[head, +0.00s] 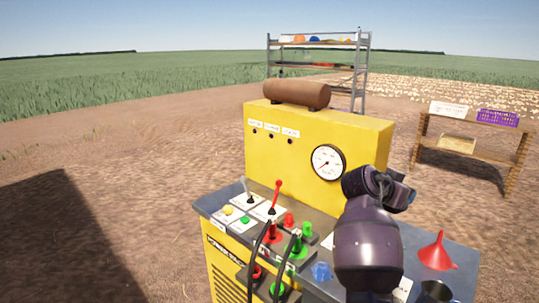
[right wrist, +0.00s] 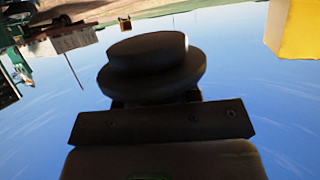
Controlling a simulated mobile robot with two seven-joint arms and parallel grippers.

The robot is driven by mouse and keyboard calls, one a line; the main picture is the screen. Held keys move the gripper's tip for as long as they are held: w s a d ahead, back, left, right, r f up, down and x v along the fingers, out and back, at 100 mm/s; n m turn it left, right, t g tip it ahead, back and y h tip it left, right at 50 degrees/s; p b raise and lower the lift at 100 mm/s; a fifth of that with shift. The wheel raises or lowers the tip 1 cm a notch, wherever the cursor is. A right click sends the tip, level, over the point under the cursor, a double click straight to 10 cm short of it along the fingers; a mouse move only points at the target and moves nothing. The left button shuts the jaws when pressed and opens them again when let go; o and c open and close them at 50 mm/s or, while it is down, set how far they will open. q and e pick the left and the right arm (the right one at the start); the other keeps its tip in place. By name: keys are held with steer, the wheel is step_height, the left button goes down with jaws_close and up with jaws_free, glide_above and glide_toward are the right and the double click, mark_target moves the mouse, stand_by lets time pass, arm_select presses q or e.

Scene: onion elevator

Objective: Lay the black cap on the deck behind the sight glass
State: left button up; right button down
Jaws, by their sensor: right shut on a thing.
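The black cap (right wrist: 152,65) is a dark round piece with a wide rim and a narrower raised top. It fills the middle of the right wrist view, held in my right gripper (right wrist: 155,101), which is shut on it. In the head view my right gripper (head: 402,187) is above the grey deck (head: 462,254) of the yellow machine, at the right of the gauge; the cap is not clearly visible there. My arm covers the middle right of the deck. I cannot make out the sight glass. My left gripper is not in view.
The yellow housing (head: 270,165) with a round gauge (head: 327,162) rises behind the deck. Levers with red (head: 278,184) and green fittings crowd the deck's left. A blue knob (head: 321,271), red funnel (head: 437,252) and dark cup (head: 436,292) stand further right.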

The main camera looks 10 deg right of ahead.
steer(key=w+a+r+n+t+y, duration=0.1)
steer(key=w+a+r+n+t, duration=0.15)
steer(key=a+r, duration=0.2)
steer(key=s+a+n+t+y, duration=0.4)
steer(key=a+n+t+y, duration=0.3)
steer(key=a, duration=0.3)
steer(key=s+a+f+n+y, duration=0.2)
steer(key=s+f, duration=0.4)
steer(key=f, duration=0.2)
steer(key=s+a+f+n+y, duration=0.2)
steer(key=s+f, duration=0.4)
steer(key=f, duration=0.3)
steer(key=shift+s+a+f+y, duration=0.2)
steer(key=shift+s+a+y, duration=0.1)
steer(key=shift+a, duration=0.1)
steer(key=shift+r+n+g, duration=0.1)
steer(key=shift+n+g, duration=0.15)
steer(key=s+a+r+n+g+y, duration=0.2)
steer(key=a+r+n+g+y, duration=0.1)
steer(key=a+r+n+y, duration=0.75)
steer(key=w+a+f+n+g+y, duration=0.1)
steer(key=w+a+f+g, duration=0.3)
steer(key=a, duration=0.4)
steer(key=shift+w+f+n+g, duration=0.35)
steer(key=shift+f+n, duration=0.1)
steer(key=shift+n, duration=0.1)
